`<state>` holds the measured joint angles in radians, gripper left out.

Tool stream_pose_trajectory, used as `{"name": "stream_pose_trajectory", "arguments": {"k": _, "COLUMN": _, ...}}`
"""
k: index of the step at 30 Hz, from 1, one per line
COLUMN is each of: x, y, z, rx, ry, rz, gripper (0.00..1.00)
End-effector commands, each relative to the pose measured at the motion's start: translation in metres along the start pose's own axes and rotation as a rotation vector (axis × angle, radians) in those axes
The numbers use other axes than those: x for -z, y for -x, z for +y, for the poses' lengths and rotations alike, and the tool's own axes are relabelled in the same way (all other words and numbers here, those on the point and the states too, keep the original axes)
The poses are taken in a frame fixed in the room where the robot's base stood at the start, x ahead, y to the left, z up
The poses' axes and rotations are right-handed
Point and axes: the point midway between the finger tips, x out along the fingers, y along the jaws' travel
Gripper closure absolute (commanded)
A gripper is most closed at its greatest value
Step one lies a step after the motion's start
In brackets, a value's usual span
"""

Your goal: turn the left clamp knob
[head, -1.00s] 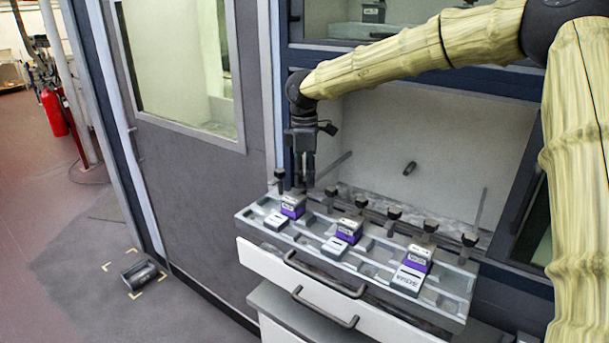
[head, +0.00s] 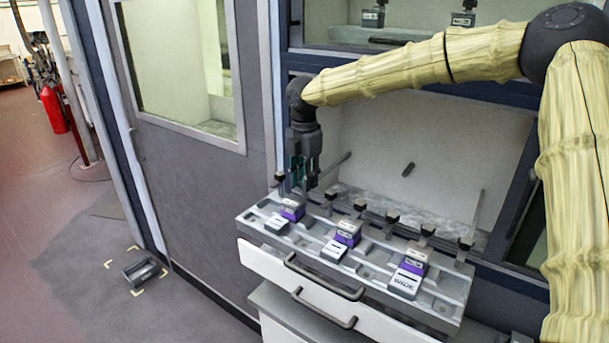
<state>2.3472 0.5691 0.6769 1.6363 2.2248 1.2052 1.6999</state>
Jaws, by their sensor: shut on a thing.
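My gripper (head: 304,186) points straight down at the left end of the grey fixture tray (head: 449,308). It is shut at the left clamp, just behind the left purple-and-grey block (head: 292,209). The left clamp knob is hidden by the fingers, so its angle cannot be told. A black knob (head: 279,177) stands just left of the fingers, and another black knob (head: 331,194) stands to their right, apart from them.
More black knobs (head: 392,217) line the tray's back. A middle block (head: 348,230) and right block (head: 415,258) sit in the tray. Drawer handles (head: 324,277) project in front. A grey door (head: 195,190) stands left. A black object (head: 141,272) lies on the floor.

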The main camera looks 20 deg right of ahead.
Motion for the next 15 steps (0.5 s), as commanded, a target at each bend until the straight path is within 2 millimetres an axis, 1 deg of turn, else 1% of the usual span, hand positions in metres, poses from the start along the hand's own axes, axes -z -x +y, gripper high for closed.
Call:
{"name": "stream_pose_trajectory", "arguments": {"k": 2, "x": 0.0003, "y": 0.0024, "z": 0.0002, "rx": -0.001, "ry": 0.072, "rz": 0.001, "gripper": 0.97}}
{"name": "stream_pose_trajectory", "arguments": {"k": 15, "x": 0.0002, "y": 0.0022, "z": -0.0001, "rx": -0.001, "ry": 0.478, "rz": 0.001, "gripper": 0.97}}
